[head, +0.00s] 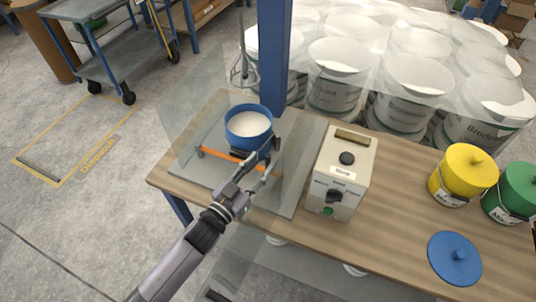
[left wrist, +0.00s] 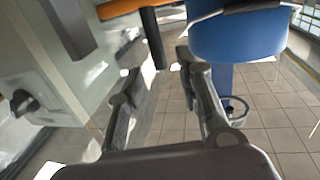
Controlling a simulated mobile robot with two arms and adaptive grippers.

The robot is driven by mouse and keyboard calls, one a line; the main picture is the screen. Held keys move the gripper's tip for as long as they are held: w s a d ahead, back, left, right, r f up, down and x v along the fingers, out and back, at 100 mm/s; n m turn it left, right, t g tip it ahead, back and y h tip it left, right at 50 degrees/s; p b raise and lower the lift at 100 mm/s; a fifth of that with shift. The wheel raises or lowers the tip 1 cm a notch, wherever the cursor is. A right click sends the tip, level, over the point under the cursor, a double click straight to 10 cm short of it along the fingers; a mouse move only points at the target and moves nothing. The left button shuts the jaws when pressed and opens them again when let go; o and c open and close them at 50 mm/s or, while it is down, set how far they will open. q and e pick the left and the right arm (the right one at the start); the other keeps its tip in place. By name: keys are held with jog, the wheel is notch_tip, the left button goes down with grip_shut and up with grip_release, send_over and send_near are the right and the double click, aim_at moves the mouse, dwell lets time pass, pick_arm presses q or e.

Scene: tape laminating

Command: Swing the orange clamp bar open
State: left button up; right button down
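The orange clamp bar (head: 228,158) lies across the front of the blue bucket (head: 248,131) on the mixer's grey base plate. My left gripper (head: 266,162) is at the bar's right part, beside the bucket, and overlaps it in the head view. In the left wrist view, my left gripper (left wrist: 157,68) has its two fingers apart. A dark peg or handle (left wrist: 152,40) below the orange bar (left wrist: 118,8) shows between the fingertips; contact cannot be told. The blue bucket (left wrist: 238,38) is just right of the fingers. My right gripper is not in view.
A blue mixer column (head: 275,55) with a whisk (head: 243,70) rises behind the bucket. Clear guard panels (head: 190,115) flank it. A control box (head: 341,172) stands to the right. The wooden table (head: 395,215) has free room before the yellow (head: 463,172) and green (head: 515,190) pails.

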aim_at(268, 157)
pick_arm(q)
jog(key=shift+x, duration=2.35)
grip_shut()
